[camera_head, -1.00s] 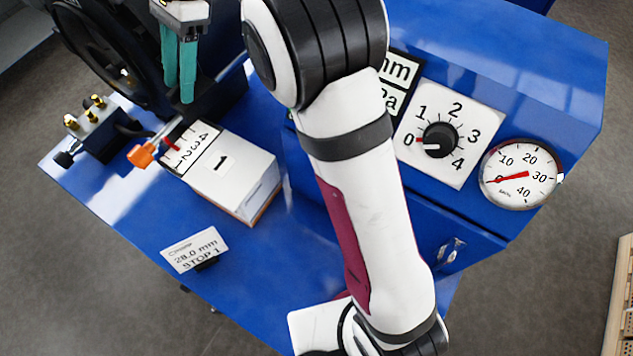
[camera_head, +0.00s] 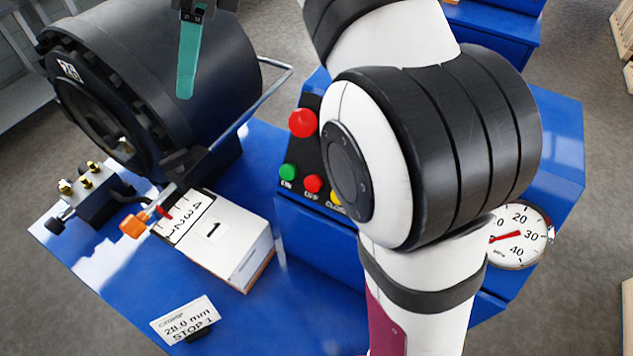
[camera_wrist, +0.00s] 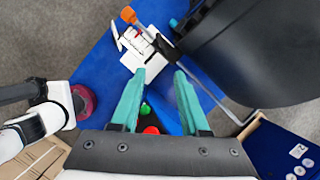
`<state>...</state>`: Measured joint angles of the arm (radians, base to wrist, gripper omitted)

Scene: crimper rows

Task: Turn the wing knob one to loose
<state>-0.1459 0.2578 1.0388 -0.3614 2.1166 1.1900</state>
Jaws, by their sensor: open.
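The orange wing knob (camera_head: 133,224) sits on a thin metal rod beside a white box marked 1 (camera_head: 225,235). In the wrist view the orange knob (camera_wrist: 128,15) is at the top, beyond the fingertips. The box has a numbered scale (camera_head: 185,215) with a red pointer (camera_head: 163,211). My gripper (camera_wrist: 160,78) is open and empty, its two teal fingers apart. In the head view only a teal finger (camera_head: 188,60) shows clearly, at the top edge, in front of the black machine. My gripper is apart from the knob.
A large black cylindrical crimper head (camera_head: 180,80) stands behind the box. A black block with brass fittings (camera_head: 90,190) is left of the knob. A label reads 28.0 mm STOP 1 (camera_head: 185,320). Red and green buttons (camera_head: 302,123) and a gauge (camera_head: 520,235) are at right, partly behind my arm.

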